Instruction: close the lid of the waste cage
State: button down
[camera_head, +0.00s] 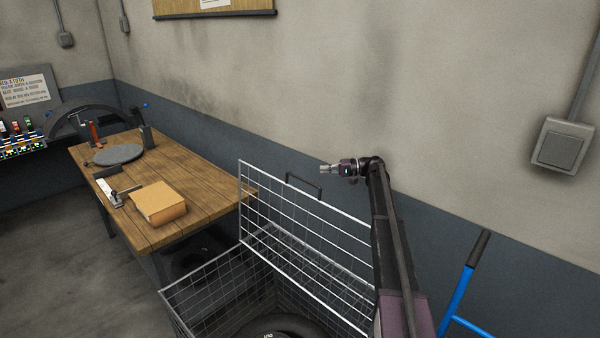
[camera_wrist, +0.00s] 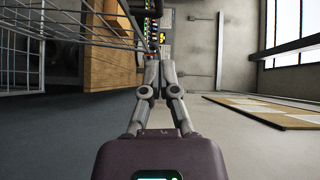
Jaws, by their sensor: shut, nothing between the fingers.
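The waste cage (camera_head: 200,275) is a wire mesh box in the lower middle of the head view, with a dark tyre (camera_head: 285,328) inside. Its mesh lid (camera_head: 305,225) stands upright at the back, open, with a dark handle (camera_head: 304,187) on its top edge. My gripper (camera_head: 323,169) is shut and empty, just right of the handle and a little above the lid's top edge in the picture; whether it touches the lid cannot be told. In the wrist view my gripper (camera_wrist: 160,57) shows fingertips together, with wire mesh (camera_wrist: 70,45) at upper left.
A wooden workbench (camera_head: 205,180) stands left of the cage, bearing a cardboard box (camera_head: 158,203), a grey disc (camera_head: 118,154) and tools. A blue hand truck (camera_head: 458,298) stands at right. The wall (camera_head: 430,120) is behind the lid. Floor at far left is clear.

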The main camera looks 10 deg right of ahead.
jog(key=w+a, duration=0.1)
jog(key=a, duration=0.9)
jog(key=shift+w+f, duration=0.3)
jog(key=shift+w, duration=0.1)
